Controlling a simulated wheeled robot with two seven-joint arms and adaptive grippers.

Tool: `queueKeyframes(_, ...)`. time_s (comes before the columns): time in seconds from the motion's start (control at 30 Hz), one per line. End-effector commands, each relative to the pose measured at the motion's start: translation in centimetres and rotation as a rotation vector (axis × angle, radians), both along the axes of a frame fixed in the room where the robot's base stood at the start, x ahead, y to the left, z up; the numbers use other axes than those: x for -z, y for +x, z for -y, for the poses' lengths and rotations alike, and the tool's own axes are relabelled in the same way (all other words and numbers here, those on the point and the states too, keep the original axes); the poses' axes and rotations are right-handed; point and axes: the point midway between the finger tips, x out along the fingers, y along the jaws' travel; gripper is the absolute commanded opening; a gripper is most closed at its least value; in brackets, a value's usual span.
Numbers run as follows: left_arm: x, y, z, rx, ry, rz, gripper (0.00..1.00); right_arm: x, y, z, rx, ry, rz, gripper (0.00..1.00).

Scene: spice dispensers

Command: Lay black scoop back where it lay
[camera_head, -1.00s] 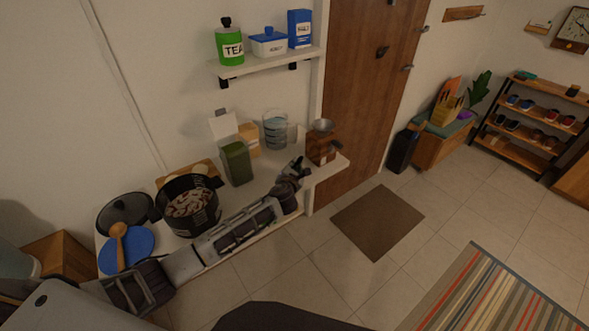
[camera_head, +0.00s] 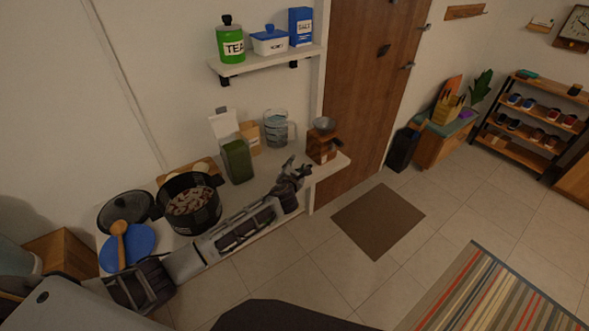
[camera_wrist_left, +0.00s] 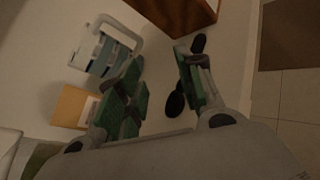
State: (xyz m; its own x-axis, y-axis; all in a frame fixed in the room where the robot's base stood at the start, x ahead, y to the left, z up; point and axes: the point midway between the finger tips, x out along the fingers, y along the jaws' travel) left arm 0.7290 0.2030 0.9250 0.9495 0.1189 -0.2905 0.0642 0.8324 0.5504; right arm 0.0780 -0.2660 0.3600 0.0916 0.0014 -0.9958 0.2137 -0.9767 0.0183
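The black scoop (camera_wrist_left: 175,105) shows in the left wrist view as dark shapes on the pale counter (camera_wrist_left: 157,121). One dark part is between my fingers and another is beyond the right finger, which hides the part between. My left gripper (camera_head: 299,167) is over the counter's front edge in the head view. In the left wrist view its green-padded fingers (camera_wrist_left: 158,62) are spread apart, with a clear gap. The scoop seems to lie below the fingers; any contact is hard to tell. I cannot make out the scoop in the head view. My right gripper is not in view.
A wooden grinder (camera_head: 322,146) stands right of the gripper. A clear measuring jug (camera_head: 275,129), an orange-brown box (camera_head: 250,137) and a green canister (camera_head: 238,162) stand behind it. A black pot (camera_head: 191,219) is on the left. A shelf (camera_head: 262,62) hangs above.

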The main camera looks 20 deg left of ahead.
Motion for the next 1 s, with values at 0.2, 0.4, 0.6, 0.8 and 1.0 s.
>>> queueKeyframes(0.2,-0.3,-0.3,0.0,0.000,0.000,0.000,0.37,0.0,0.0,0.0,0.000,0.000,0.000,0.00)
queueKeyframes(0.4,-0.7,-1.6,0.2,0.001,0.000,0.001,0.37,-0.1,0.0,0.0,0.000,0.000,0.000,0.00)
queueKeyframes(0.6,-1.2,-3.3,0.4,0.001,0.001,0.001,0.37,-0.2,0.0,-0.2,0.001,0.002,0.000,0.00)
queueKeyframes(0.8,-1.8,-5.2,0.7,0.000,0.001,0.000,0.37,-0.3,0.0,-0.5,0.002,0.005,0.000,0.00)
queueKeyframes(1.0,-2.4,-7.2,0.9,0.001,0.000,0.001,0.37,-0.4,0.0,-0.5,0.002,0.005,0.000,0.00)
